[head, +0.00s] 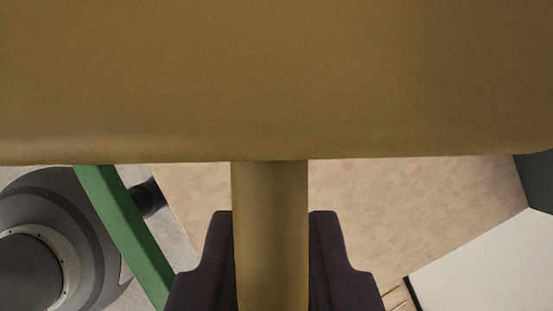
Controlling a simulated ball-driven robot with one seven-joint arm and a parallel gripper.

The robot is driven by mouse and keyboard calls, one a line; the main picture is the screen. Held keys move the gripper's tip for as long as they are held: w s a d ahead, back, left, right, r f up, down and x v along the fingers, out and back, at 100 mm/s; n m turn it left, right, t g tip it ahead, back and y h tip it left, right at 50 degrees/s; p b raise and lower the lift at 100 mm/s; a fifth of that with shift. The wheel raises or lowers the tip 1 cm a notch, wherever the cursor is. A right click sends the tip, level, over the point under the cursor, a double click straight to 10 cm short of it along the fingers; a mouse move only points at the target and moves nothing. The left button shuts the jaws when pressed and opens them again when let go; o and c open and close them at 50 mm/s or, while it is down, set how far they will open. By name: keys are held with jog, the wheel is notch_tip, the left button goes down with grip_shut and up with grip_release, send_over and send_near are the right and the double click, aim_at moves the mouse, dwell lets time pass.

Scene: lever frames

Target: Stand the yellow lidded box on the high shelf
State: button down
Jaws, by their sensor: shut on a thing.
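The yellow lidded box (275,85) fills the whole upper half of the view, very close to the camera. Its colour looks dull mustard, and its lower edge runs nearly level across the picture. A yellow upright stem (270,200) runs from the box down between my fingers. My gripper (272,222) is shut on this stem, with one dark finger on each side. The rest of the box is cut off by the top and sides of the frame, and I cannot make out its lid. I cannot identify the high shelf here.
A tan, wood-like surface (420,205) lies behind and below the box. A green bar (125,235) slants down at the left, with pale grey floor beside it. A white panel (490,270) is at lower right, and a dark grey piece (538,183) at the right edge.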

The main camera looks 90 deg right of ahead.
jog(key=f, duration=0.1)
jog(key=w+f, duration=0.1)
jog(key=f, duration=0.1)
jog(key=shift+w+f, duration=0.3)
jog(key=f, duration=0.2)
jog(key=s+f+p, duration=0.1)
jog(key=f, duration=0.1)
jog(key=shift+w+f, duration=0.15)
jog(key=shift+w, duration=0.05)
jog(key=shift+s, duration=0.3)
jog(key=c, duration=1.2)
grip_release()
jog(key=shift+o, duration=0.5)
jog(key=shift+w, duration=0.15)
